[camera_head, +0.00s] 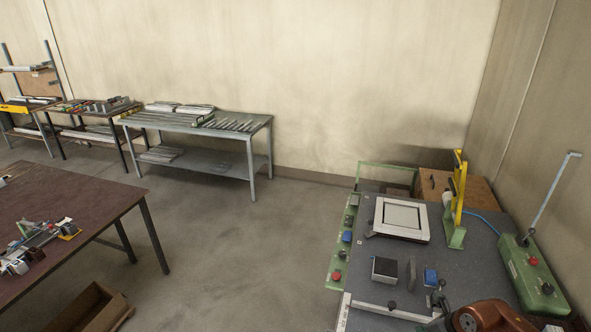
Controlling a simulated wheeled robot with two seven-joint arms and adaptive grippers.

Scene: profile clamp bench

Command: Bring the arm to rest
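A rounded reddish-brown part with a dark round cap enters at the bottom right edge, over the near end of the grey bench (457,262). It looks like an arm link, but I cannot tell which arm it belongs to.
A green control box (532,275) with red buttons and an upright rod stands at the bench's right. A brown table (90,205) with loose parts (38,245) is at left, an open carton (97,308) below. A metal table (196,124) stands behind. The floor between is clear.

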